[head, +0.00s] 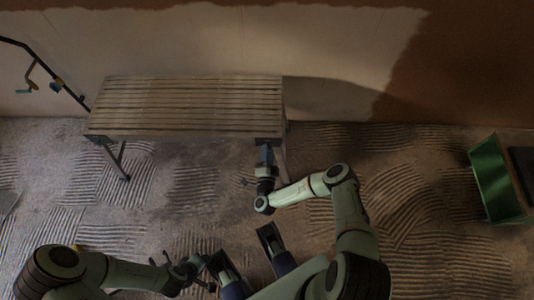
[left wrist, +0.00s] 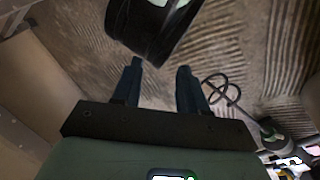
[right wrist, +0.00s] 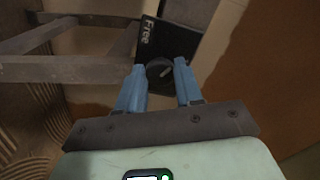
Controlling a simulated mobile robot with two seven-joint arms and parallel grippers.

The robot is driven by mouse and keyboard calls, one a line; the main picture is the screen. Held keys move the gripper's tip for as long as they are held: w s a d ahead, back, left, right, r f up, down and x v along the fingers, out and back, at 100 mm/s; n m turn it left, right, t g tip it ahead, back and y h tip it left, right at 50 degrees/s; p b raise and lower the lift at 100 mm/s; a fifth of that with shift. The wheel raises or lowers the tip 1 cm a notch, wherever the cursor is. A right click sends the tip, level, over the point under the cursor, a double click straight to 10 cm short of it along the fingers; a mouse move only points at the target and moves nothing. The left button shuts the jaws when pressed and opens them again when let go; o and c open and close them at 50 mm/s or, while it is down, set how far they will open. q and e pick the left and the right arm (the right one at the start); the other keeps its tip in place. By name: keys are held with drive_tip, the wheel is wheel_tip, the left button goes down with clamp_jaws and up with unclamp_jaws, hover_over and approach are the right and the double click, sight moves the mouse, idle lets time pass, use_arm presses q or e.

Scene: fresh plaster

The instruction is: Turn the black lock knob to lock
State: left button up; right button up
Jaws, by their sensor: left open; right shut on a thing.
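The black lock knob (right wrist: 160,72) is round with a pale line on its face, in the right wrist view. It sits on a black panel (right wrist: 150,38) marked "Free" in pale letters. My right gripper (right wrist: 160,64) has its blue fingers on either side of the knob and is shut on it. In the head view, my right gripper (head: 265,156) is at the front right edge of the slatted bench; the knob is hidden there. My left gripper (left wrist: 160,66) is open with nothing between its fingers, low over the floor and away from the knob.
The slatted wooden bench (head: 190,100) stands against the partly plastered wall (head: 300,50). A green crate (head: 493,180) is on the floor at the right. A dark rail (head: 50,70) is at the left. The combed floor (head: 200,190) before the bench looks mostly open.

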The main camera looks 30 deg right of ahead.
use_arm(q)
drive_tip(key=w, duration=0.1)
drive_tip(key=w+a+f+b, duration=0.1)
drive_tip(key=f+t, duration=0.1)
drive_tip(key=shift+w+a+y+b, duration=0.25)
drive_tip(key=shift+w+y+b, duration=0.05)
drive_tip(key=shift+w+b, duration=0.1)
use_arm(e)
drive_tip(key=m, duration=1.1)
drive_tip(key=shift+r+m, duration=0.15)
drive_tip(key=shift+m, duration=0.25)
drive_tip(key=o, duration=1)
drive_tip(key=shift+o, duration=0.2)
use_arm(q)
drive_tip(key=shift+a+f, duration=0.1)
